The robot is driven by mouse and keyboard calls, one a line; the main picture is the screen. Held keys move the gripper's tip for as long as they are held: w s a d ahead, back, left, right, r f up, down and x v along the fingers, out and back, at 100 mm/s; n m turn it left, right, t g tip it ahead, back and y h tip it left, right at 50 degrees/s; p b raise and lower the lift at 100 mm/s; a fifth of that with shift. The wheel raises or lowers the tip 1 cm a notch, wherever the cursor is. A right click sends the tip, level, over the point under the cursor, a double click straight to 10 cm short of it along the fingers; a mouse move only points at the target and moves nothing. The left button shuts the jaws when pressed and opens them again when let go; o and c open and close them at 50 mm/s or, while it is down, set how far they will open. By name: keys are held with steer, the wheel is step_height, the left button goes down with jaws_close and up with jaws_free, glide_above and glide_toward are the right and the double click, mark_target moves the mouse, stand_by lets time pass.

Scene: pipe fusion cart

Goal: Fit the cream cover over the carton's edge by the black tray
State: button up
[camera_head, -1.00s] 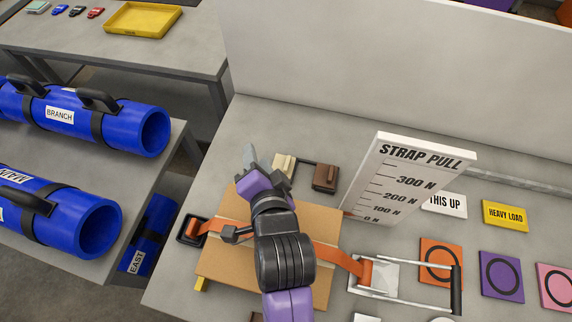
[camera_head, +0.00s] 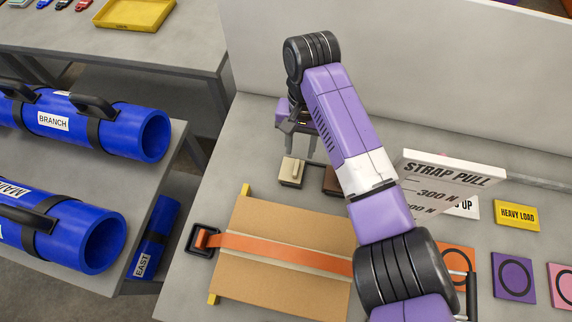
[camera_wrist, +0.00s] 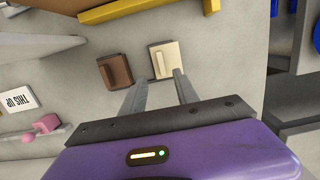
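The cream cover (camera_head: 291,172), a small block with a raised grip, lies on the bench behind the carton; it also shows in the wrist view (camera_wrist: 167,60). My gripper (camera_head: 297,150) is open and empty above it, fingers pointing down. In the wrist view the fingertips (camera_wrist: 160,78) frame the cover's near side without visibly holding it. The brown carton (camera_head: 285,224) lies flat with an orange strap (camera_head: 280,249) across it. The small black tray (camera_head: 203,240) sits by the carton's left edge, at the strap's end.
A brown cover (camera_wrist: 116,70) lies beside the cream one, partly hidden by my arm in the head view. The strap pull board (camera_head: 440,185) stands right of my arm. Yellow strips (camera_head: 245,190) show at the carton's left corners. A wall closes the bench's back.

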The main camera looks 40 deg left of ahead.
mark_target(296, 167)
steer(key=shift+s+d+f+b, duration=0.1)
steer(key=shift+s+f+b, duration=0.1)
steer(key=shift+f+b, duration=0.9)
steer(key=shift+s+d+f+b, duration=0.1)
steer(key=shift+s+f+b, duration=0.1)
steer(key=shift+f+b, duration=0.9)
steer(key=shift+s+f+b, duration=0.2)
steer(key=shift+f+b, duration=0.55)
steer(key=shift+f, duration=0.7)
jaws_close()
